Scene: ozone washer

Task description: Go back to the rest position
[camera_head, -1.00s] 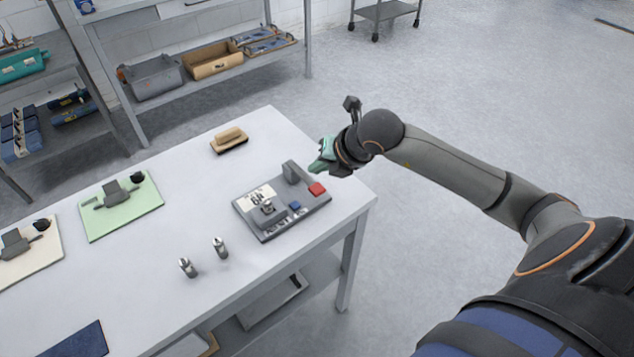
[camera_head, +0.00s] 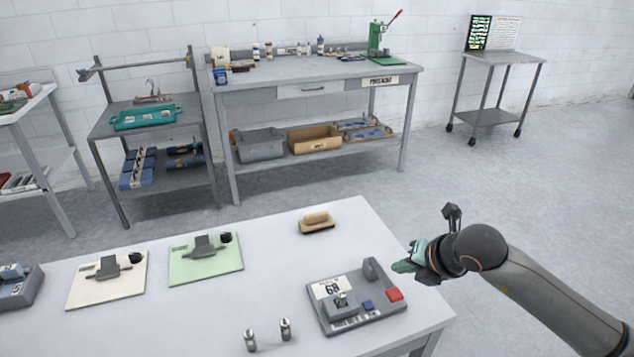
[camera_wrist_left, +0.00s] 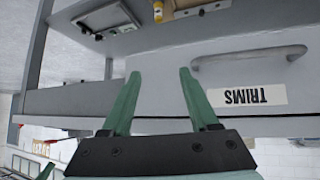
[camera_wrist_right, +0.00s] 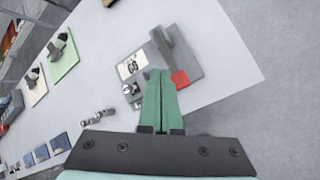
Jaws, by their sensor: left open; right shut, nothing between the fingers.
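My right gripper (camera_head: 408,266) is at the right end of the white table (camera_head: 270,235) in the head view, above and beside the grey device with a red button (camera_head: 352,300). In the right wrist view its green fingers (camera_wrist_right: 160,100) are shut together with nothing between them, in front of the device (camera_wrist_right: 180,60). My left gripper (camera_wrist_left: 158,98) shows only in the left wrist view.
A brush-like block (camera_head: 317,222), a green board (camera_head: 206,262), a cream board (camera_head: 105,282) and two small metal pieces (camera_head: 285,330) are on the table. A workbench (camera_head: 315,72) and shelf rack (camera_head: 150,130) stand behind. A wheeled cart (camera_head: 492,60) is at the back right, with open floor before it.

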